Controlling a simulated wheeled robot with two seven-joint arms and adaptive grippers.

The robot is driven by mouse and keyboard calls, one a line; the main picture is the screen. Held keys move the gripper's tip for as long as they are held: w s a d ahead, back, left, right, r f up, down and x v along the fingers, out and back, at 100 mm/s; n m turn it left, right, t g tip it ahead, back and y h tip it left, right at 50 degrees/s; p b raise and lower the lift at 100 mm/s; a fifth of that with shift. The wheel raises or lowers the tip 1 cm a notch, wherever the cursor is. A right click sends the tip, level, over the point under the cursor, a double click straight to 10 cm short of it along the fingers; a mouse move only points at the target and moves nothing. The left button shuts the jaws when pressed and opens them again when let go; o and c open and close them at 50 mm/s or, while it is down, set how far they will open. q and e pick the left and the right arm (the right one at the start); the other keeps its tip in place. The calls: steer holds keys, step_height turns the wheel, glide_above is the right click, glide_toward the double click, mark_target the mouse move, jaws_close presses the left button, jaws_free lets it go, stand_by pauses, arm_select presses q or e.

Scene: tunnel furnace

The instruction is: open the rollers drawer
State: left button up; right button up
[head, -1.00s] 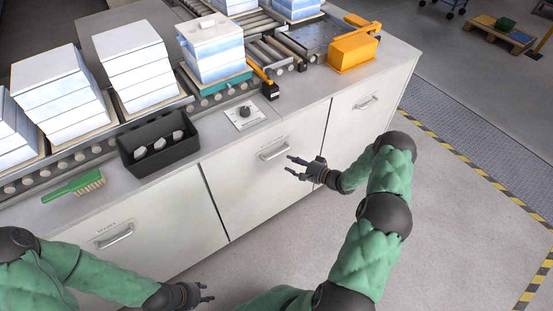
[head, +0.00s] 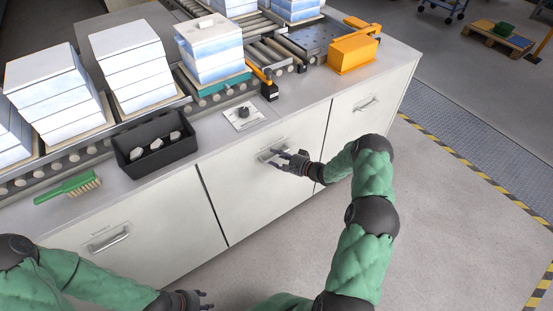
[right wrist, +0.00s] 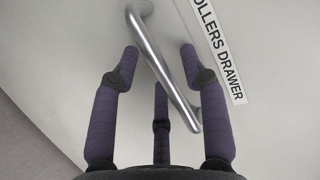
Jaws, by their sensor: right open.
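The rollers drawer (head: 250,190) is the middle front of the white counter and looks shut. Its label, partly cut off at the top, reads "OLLERS DRAWER" in the right wrist view (right wrist: 222,50). Its metal bar handle (right wrist: 163,65) runs slantwise between the spread fingers of my right gripper (right wrist: 155,70). In the head view my right gripper (head: 281,160) is at the handle and covers part of it. It is open; I cannot tell whether a finger touches the bar. My left gripper (head: 203,301) is low at the bottom edge, away from the drawers, its fingers apart.
Another drawer with a handle (head: 108,239) is at the left, and one at the right (head: 365,103). On the counter are a black bin (head: 155,145) with pale pieces, a green brush (head: 68,187), a knob panel (head: 243,114) and an orange box (head: 352,55).

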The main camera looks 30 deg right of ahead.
steer(key=shift+w, duration=0.15)
jaws_close()
steer(key=s+d+p, duration=0.1)
steer(key=s+p, duration=0.4)
steer(key=s, duration=1.9)
steer(key=shift+d+p, duration=0.35)
steer(key=shift+p, duration=0.05)
